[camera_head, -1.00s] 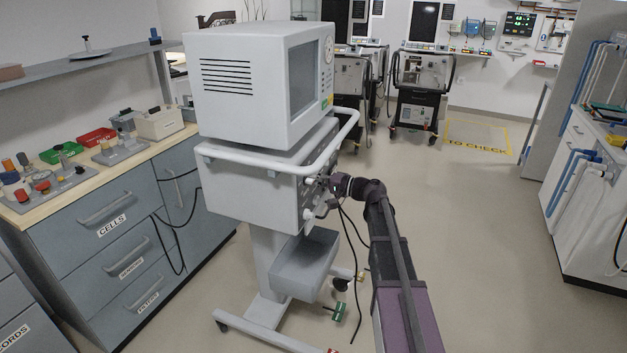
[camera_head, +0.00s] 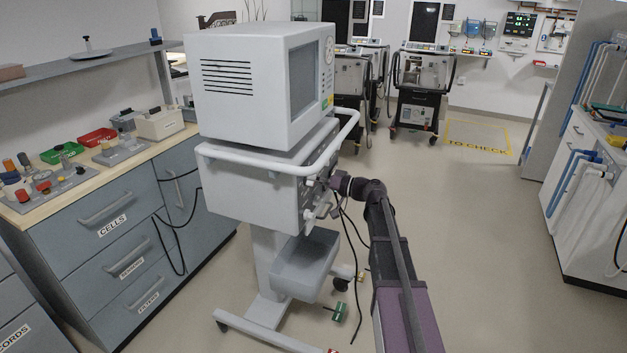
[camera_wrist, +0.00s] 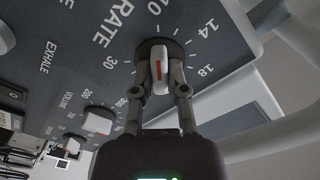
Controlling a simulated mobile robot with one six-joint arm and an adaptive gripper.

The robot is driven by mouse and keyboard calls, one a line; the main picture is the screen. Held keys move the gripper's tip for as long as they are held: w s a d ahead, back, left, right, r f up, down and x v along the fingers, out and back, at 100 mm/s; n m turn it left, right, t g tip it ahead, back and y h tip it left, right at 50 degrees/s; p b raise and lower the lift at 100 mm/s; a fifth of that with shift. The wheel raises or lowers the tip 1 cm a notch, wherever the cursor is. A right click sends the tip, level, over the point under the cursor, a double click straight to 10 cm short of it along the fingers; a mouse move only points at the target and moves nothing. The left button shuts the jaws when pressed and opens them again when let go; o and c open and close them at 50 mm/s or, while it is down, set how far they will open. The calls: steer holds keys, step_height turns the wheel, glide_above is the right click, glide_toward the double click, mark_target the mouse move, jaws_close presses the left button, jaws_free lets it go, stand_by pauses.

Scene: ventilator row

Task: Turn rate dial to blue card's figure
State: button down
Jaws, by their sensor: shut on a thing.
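The rate dial (camera_wrist: 158,51) is a white knob with a red line on a dark round base, in the upper middle of the wrist view. The word RATE is printed beside it, with figures including 10, 14, 18 and 30 around it. The red line runs nearly upright in the picture. My gripper (camera_wrist: 159,80) is shut on the knob, one finger on each side. In the head view my gripper (camera_head: 324,183) is at the front panel of the near ventilator (camera_head: 245,178), and the dial itself is too small to tell. I cannot make out a blue card.
Two more white knobs, the volume knob (camera_wrist: 98,121) and the exhale knob (camera_wrist: 5,38), sit near the dial. A white rail (camera_head: 345,135) runs around the ventilator above my gripper.

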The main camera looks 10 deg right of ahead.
stand_by(0.3)
steer(key=c, duration=0.7)
jaws_free()
steer(key=shift+o, duration=0.2)
steer(key=v, duration=1.2)
steer(key=shift+f, duration=0.1)
